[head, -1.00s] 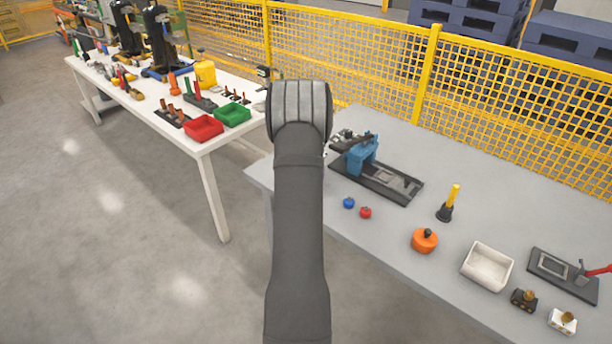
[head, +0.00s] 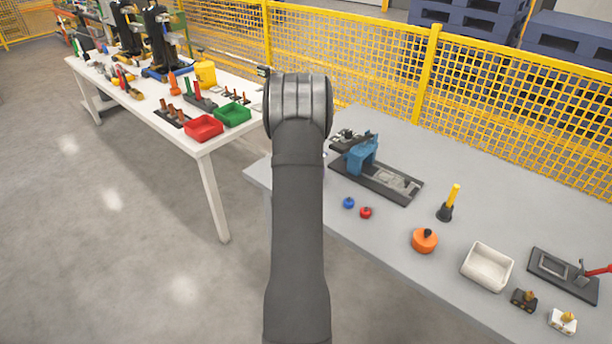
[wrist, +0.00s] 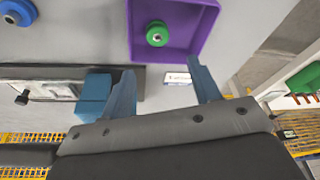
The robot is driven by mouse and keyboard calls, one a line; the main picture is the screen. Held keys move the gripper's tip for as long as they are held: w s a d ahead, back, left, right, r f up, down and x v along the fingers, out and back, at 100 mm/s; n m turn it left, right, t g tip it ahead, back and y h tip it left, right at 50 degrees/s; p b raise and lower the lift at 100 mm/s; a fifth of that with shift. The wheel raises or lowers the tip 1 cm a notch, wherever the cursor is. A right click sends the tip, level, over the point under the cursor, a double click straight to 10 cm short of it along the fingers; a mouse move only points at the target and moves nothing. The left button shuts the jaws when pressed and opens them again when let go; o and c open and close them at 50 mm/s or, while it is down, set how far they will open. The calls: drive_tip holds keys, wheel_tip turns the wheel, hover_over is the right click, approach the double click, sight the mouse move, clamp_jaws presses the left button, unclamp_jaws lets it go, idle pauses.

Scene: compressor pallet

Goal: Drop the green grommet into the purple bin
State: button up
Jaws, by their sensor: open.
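The purple bin (wrist: 198,48) is at the top middle of the wrist view, its open inside facing the camera. The green grommet (wrist: 157,35), a small round spool, shows within the bin's walls, apart from my fingers. It appears to lie on the bin floor. My gripper (wrist: 161,67) is open with nothing between its two blue fingers, and the fingertips are near the bin's near edge. In the head view my arm hides the gripper, and neither bin nor grommet can be seen.
A blue fixture (head: 361,155) stands on the grey table beside my arm. A blue piece (head: 348,202) and a red piece (head: 365,212) lie near its front edge. An orange pot (head: 424,240) and a white bin (head: 487,267) are further right. Yellow mesh fencing (head: 500,95) runs behind.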

drive_tip(key=v, duration=1.4)
drive_tip(key=shift+r, duration=0.25)
drive_tip(key=shift+f, duration=0.1)
drive_tip(key=x, duration=1.7)
drive_tip(key=shift+r, duration=0.75)
